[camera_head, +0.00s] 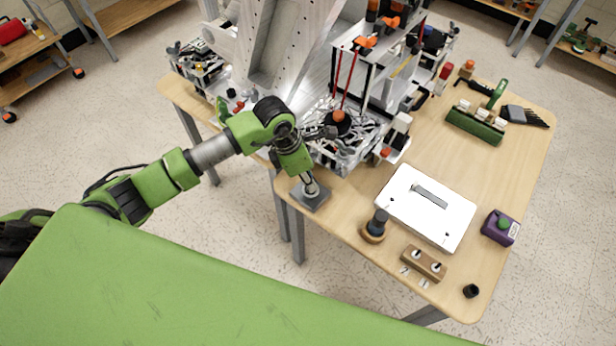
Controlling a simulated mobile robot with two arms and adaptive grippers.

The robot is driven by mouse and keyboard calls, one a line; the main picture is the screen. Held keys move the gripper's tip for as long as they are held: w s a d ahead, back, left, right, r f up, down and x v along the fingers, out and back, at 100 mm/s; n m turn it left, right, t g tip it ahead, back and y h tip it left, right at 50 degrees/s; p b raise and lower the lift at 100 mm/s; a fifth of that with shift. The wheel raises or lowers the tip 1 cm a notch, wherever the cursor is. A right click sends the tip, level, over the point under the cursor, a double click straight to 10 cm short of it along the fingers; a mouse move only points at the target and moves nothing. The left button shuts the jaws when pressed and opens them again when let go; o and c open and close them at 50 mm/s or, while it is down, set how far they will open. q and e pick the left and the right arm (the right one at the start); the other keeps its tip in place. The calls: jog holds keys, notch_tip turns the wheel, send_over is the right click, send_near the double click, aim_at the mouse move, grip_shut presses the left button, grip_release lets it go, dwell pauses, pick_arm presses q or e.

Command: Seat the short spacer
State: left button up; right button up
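My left arm comes in from the left, and its end with the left gripper (311,184) is low over the table's left front corner. A silver part stands on a grey square plate (312,200) there; I cannot tell whether the gripper touches it or whether its fingers are open. A wooden block (423,261) holds two pale, dark-centred pieces. Two small pale pieces (404,270) (424,283) lie in front of it. I cannot tell which piece is the short spacer. My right gripper is not in view.
A white plate (405,215) with a grey bar lies mid-table. Around it are a dark cylinder in a wooden ring (373,233), a purple box (497,229), and a black cup (471,291). A robot mechanism (345,150) fills the back left. A green tool holder (474,125) stands farther back.

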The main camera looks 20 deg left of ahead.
pick_arm(q)
jog(key=shift+f+b, duration=1.1)
jog(key=shift+f, duration=0.15)
jog(key=o, duration=0.5)
jog(key=shift+r, duration=0.1)
jog(key=shift+r+p, duration=0.95)
jog(key=shift+r, duration=0.55)
jog(key=shift+o, duration=0.4)
jog(key=o, duration=0.5)
